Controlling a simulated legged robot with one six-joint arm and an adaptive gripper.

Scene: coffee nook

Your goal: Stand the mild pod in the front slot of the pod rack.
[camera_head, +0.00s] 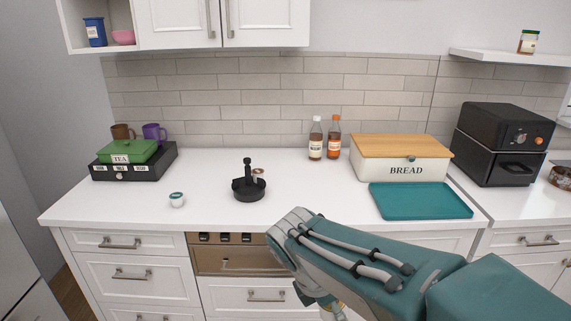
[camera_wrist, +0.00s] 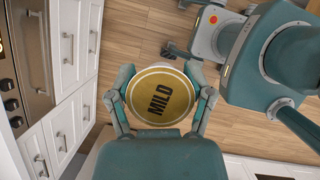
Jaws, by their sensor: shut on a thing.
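The mild pod (camera_wrist: 160,97) has a round gold lid marked MILD with a pale rim. In the wrist view it sits between the fingers of my gripper (camera_wrist: 160,100), which is shut on it. In the head view my gripper (camera_head: 328,303) hangs in front of the counter's front edge, below the top, partly hidden by my arm. The pod rack (camera_head: 249,190) is a black round stand with a central post on the counter, left of my arm. A small brownish pod-like thing (camera_head: 258,173) shows at its back. Its front side looks empty, though its slots are small.
A white pod with a teal lid (camera_head: 177,200) stands left of the rack. A black drawer box (camera_head: 120,172) with a green tea tin is at the left. Two bottles (camera_head: 316,140), a bread box (camera_head: 405,165) and a teal tray (camera_head: 420,202) are behind and right.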

